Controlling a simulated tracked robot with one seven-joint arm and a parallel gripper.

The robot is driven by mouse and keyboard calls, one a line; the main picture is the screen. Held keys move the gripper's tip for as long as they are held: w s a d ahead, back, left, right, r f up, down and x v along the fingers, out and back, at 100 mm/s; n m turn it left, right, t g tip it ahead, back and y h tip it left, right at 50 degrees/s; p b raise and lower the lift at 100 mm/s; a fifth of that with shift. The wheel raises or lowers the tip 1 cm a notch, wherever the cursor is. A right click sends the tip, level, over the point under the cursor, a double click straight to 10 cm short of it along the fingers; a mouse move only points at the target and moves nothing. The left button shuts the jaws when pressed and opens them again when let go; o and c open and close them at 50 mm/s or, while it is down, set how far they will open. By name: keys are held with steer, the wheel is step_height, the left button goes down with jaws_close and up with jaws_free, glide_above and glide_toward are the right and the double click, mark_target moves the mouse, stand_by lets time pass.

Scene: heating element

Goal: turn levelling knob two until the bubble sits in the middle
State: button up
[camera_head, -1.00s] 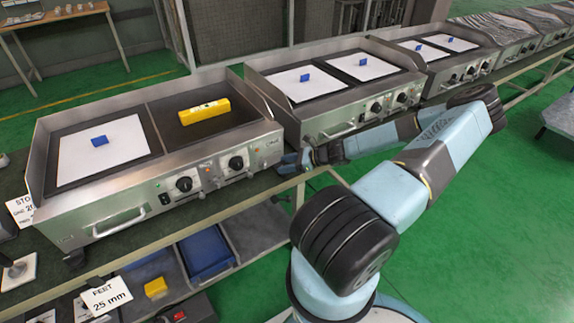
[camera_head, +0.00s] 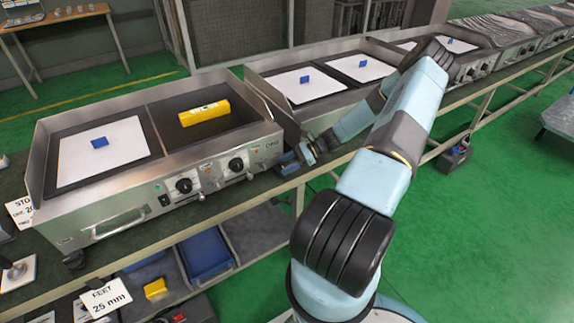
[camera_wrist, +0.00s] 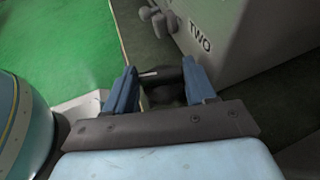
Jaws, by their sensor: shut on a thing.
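Levelling knob two (camera_wrist: 168,76), dark with a pale mark, lies between my gripper's two blue fingers in the wrist view. My gripper (camera_wrist: 161,88) is shut on it, low beside the steel housing (camera_wrist: 255,35) marked TWO. In the head view my gripper (camera_head: 288,162) is at the lower front right corner of the nearest griddle (camera_head: 105,222); the knob is hidden there. A yellow spirit level (camera_head: 204,111) lies on that griddle's right dark plate. Its bubble is too small to read.
A white sheet with a blue block (camera_head: 99,143) covers the griddle's left plate. A second griddle (camera_head: 340,113) stands close to the right of my gripper. A blue bin (camera_head: 208,253) sits on the shelf below.

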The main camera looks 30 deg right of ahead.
steer(key=shift+w+d, duration=0.1)
steer(key=o, duration=1)
steer(key=shift+o, duration=0.2)
